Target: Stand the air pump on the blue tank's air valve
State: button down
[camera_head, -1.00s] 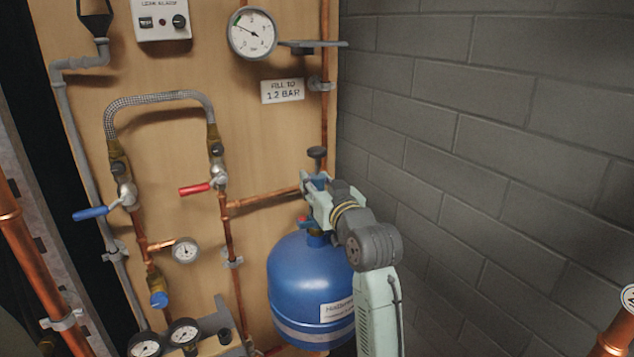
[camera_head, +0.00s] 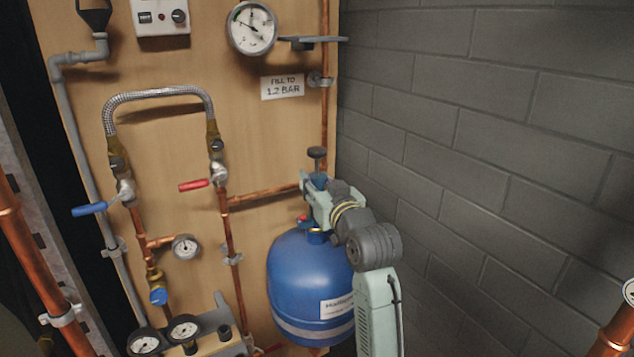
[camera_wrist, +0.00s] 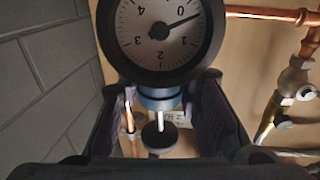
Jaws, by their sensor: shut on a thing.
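The blue tank (camera_head: 296,285) stands upright against the board in the head view, with a white label on its front. My gripper (camera_head: 314,192) is above the tank's top and shut on the air pump. The pump's black handle (camera_head: 317,153) sticks up above the fingers, and the pump looks about upright. In the wrist view, my gripper (camera_wrist: 163,108) has a finger on each side of the pump's blue collar (camera_wrist: 160,97). A brass ring (camera_head: 317,231) shows at the tank's top under my gripper. I cannot tell whether the pump touches the valve there.
A black-rimmed gauge (camera_wrist: 160,35) shows upside down beside the collar. A wall gauge (camera_head: 251,28), a grey shelf (camera_head: 312,41) and a "FILL TO 1.2 BAR" sign (camera_head: 283,87) are above. A red lever (camera_head: 194,185) and copper pipe lie left. The brick wall (camera_head: 480,130) is right.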

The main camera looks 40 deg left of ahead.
jog(key=c, duration=1.4)
grip_release()
jog(key=shift+r, duration=0.15)
jog(key=o, duration=0.3)
jog(key=shift+f, duration=0.2)
jog(key=shift+d, duration=0.1)
jog(key=v, duration=0.8)
jog(key=shift+d, duration=0.15)
jog(key=shift+s+r, duration=0.1)
